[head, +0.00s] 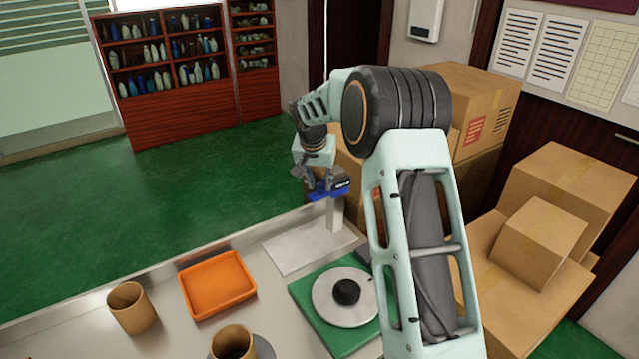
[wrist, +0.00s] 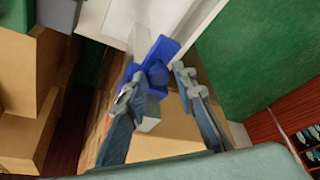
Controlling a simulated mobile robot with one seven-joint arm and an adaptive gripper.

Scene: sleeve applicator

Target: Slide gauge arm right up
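The blue gauge arm (head: 330,190) sits on an upright pale post (head: 336,216) that rises from a flat white base plate (head: 300,247) at the far edge of the bench. In the wrist view the blue gauge arm (wrist: 159,52) has a rounded knob that lies between my fingertips. My gripper (head: 324,180) is at the blue arm, near the top of the post. In the wrist view the fingers of my gripper (wrist: 157,78) are spread on either side of the knob, with a gap on the right. Contact on the left side is unclear.
On the bench are a green square with a round grey plate and black knob (head: 347,292), an orange tray (head: 218,284) and brown cups (head: 131,308). Cardboard boxes (head: 540,243) stand at the right. A red bottle shelf (head: 165,70) stands behind the open green floor.

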